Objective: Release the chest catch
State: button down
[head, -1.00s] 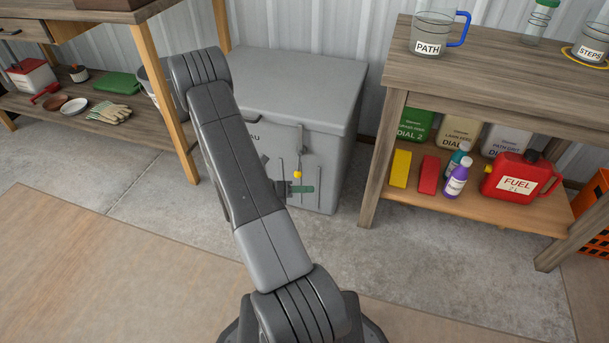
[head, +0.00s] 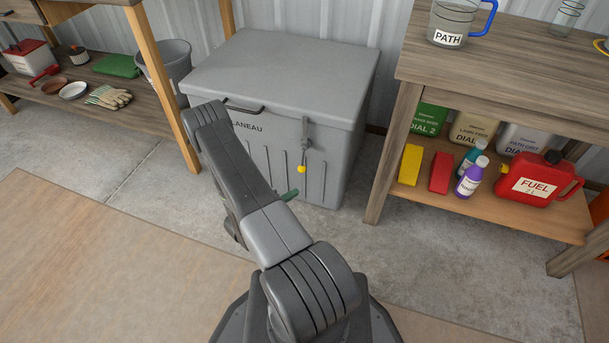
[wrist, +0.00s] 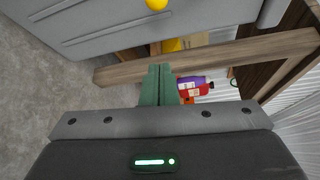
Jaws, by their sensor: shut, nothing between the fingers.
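The grey chest (head: 350,95) stands closed on the floor, its lid down, with a dark handle (head: 243,106) at the front. The catch (head: 306,140) is a thin grey metal lever hanging on the chest's front, right of the lettering, with a yellow knob (head: 301,168) at its lower end. The knob also shows at the top edge of the wrist view (wrist: 157,4). My gripper (head: 291,195) has green fingers, partly hidden by my arm in the head view. It is below and slightly left of the knob, apart from it. In the wrist view the fingers (wrist: 157,85) are together and empty.
A wooden workbench (head: 377,180) stands close on the chest's right, with a red fuel can (head: 533,187) and bottles on its lower shelf. Another bench (head: 165,85) and a grey bucket (head: 165,65) are on the left.

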aim_at(302, 161)
jog(key=w+d+b, duration=0.3)
jog(key=w+d, duration=0.1)
jog(key=w, duration=0.4)
jog(key=shift+w+b, duration=0.3)
dwell(0.4)
